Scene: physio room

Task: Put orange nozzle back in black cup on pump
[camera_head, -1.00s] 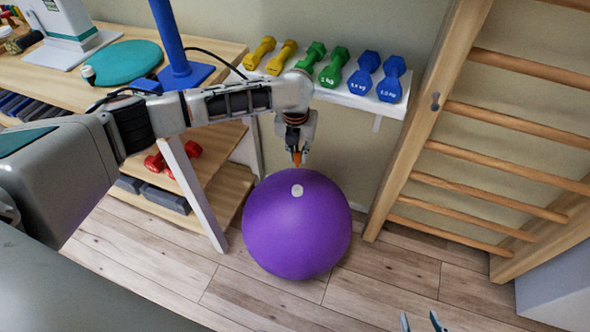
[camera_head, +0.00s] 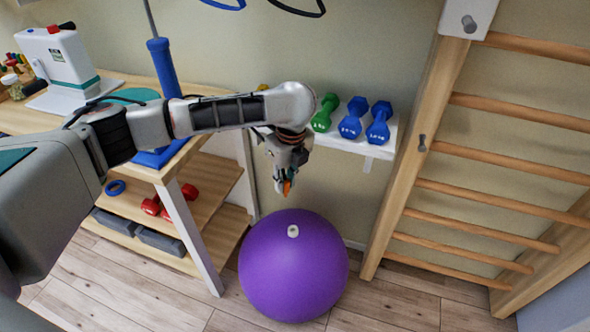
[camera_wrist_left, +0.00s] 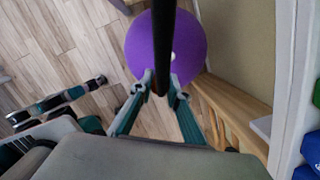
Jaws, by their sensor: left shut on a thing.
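My left gripper (camera_head: 285,184) is shut on the orange nozzle (camera_head: 287,188), which points down in the air above the purple ball. In the left wrist view a black bar-like part, perhaps the hose (camera_wrist_left: 160,45), runs between the fingers (camera_wrist_left: 158,86); no orange shows there. The blue pump (camera_head: 160,68) stands upright on the wooden table, left of and behind the gripper. My left arm crosses in front of its lower part, and I cannot make out the black cup. Teal-and-grey parts at the left of the wrist view may be my right gripper; its opening is unclear.
The purple ball (camera_head: 293,270) with a white plug (camera_head: 293,231) sits on the floor below. Green and blue dumbbells (camera_head: 351,118) lie on a white wall shelf (camera_head: 365,146). Wooden wall bars (camera_head: 480,150) stand to the right. Red dumbbells (camera_head: 170,200) lie on the table's lower shelf.

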